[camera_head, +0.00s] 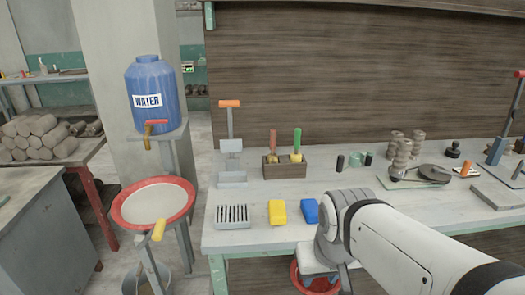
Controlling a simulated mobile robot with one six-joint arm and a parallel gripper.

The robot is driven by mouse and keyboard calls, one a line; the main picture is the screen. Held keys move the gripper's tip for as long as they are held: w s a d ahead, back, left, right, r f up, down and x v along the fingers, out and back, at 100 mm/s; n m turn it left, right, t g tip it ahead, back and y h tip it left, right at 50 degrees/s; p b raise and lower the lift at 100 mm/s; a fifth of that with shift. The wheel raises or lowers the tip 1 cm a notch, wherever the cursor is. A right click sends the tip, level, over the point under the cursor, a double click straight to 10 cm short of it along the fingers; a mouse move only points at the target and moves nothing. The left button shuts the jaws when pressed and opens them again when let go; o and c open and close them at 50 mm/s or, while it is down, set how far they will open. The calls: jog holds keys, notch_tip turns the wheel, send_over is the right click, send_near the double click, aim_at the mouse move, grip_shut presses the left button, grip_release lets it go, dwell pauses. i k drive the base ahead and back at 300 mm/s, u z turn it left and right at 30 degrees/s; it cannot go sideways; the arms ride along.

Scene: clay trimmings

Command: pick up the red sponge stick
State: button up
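A wooden holder block (286,171) stands on the workbench, left of the middle. Two sponge sticks stand upright in it, side by side. The left one has a red-orange handle, and I take it to be the red sponge stick (273,140). The right one is a green-handled stick (297,140). Yellowish sponge material shows low on the sticks, and their lower ends are hidden in the holder. My white arm reaches in from the lower right and ends in a grey joint in front of the bench. I cannot make out my gripper's fingers. Nothing of mine touches the sticks.
A yellow block (277,212) and a blue block (309,211) lie on the workbench (245,242) in front of the holder. A slotted grey rack (233,216) and an orange-topped stand (231,146) are to the left. Stacked clay rolls (402,152) stand to the right.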

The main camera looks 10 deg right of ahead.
aim_at(271, 159)
jog(key=u, duration=0.05)
jog(key=i, duration=1)
jog(key=z, duration=0.05)
